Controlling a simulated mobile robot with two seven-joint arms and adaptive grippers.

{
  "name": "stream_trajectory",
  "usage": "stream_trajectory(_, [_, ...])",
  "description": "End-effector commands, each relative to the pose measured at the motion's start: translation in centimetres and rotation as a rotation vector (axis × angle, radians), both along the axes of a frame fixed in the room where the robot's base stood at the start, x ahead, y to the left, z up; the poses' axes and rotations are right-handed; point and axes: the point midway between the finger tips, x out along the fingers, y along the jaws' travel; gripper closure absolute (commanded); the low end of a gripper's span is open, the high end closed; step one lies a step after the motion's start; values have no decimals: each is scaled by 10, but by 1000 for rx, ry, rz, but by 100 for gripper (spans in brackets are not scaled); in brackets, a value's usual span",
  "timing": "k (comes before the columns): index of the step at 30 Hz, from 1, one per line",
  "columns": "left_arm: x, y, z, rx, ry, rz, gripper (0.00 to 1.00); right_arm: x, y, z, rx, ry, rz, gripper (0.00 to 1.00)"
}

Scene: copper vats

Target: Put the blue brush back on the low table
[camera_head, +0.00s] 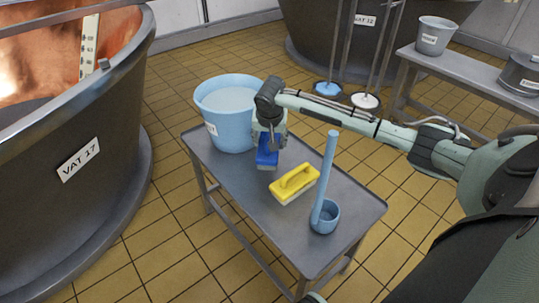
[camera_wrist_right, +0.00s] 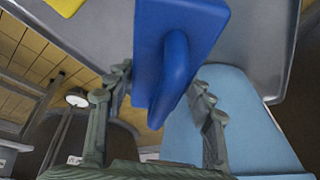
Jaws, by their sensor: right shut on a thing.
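The blue brush (camera_head: 267,158) hangs below my right gripper (camera_head: 271,138), between the light-blue bucket and the yellow brush, at or just above the low table (camera_head: 255,195). I cannot tell whether its bristles touch the tabletop. In the right wrist view the blue brush (camera_wrist_right: 190,30) fills the upper middle, its handle between the two fingers of my right gripper (camera_wrist_right: 162,92). The gripper is shut on that handle. The grey tabletop (camera_wrist_right: 262,50) shows behind the brush. My left gripper is in neither view.
The light-blue bucket (camera_head: 230,125) of liquid stands on the table's far left end. A yellow brush (camera_head: 295,184) and a blue ladle (camera_head: 325,215) with an upright handle stand to the right. A vat (camera_head: 80,180) is at left. A grey bench (camera_head: 470,70) is at the back right.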

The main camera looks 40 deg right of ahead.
Motion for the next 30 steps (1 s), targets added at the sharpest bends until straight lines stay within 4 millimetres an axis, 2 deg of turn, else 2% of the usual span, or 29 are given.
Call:
stream_trajectory(8, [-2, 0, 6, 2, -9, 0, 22, 0, 0, -24, 0, 0, 0, 78])
stream_trajectory(13, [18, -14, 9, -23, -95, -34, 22, 0, 0, -48, 0, 0, 0, 78])
stream_trajectory(25, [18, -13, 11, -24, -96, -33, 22, 1, 0, -51, 1, -2, 1, 78])
stream_trajectory(26, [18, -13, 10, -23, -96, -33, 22, 0, 0, -52, 0, -1, 0, 45])
stream_trajectory(30, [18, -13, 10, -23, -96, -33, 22, 0, 0, -52, 0, -1, 0, 27])
